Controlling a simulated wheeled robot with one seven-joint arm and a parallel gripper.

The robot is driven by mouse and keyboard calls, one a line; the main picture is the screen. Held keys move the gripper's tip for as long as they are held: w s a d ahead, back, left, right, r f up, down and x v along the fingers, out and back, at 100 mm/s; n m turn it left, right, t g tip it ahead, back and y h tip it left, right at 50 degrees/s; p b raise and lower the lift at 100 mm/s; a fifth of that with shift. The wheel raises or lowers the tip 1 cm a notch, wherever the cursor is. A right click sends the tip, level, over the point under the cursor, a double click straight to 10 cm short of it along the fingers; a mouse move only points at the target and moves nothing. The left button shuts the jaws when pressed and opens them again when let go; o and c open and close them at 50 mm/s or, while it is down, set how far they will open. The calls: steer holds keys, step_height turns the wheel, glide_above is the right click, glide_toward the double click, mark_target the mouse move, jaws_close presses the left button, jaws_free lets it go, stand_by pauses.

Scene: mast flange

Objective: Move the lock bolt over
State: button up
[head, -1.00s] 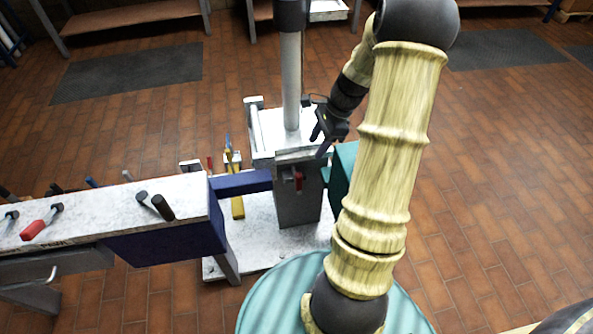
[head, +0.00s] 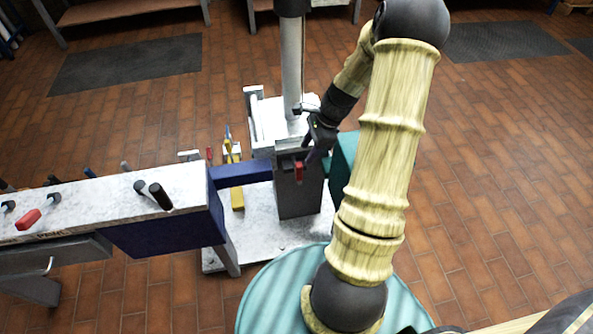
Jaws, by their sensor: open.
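A small red handle (head: 299,172) on the block's front face looks like the lock bolt's grip; the bolt itself is too small to make out. My gripper (head: 309,150) is dark and points down, its fingers just above and beside the red handle on the right. The fingers are apart and hold nothing that I can see. I cannot tell whether a finger touches the handle.
A bench (head: 110,208) with a red-handled clamp (head: 28,219) and several tools lies at left, joined to the block by a blue bar (head: 243,174). A teal part (head: 345,160) sits right of the block. Floor at right is clear.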

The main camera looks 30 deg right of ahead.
mark_target(299, 164)
steer(key=b+x, duration=0.2)
steer(key=x, duration=0.8)
steer(key=shift+r, duration=0.1)
jaws_close()
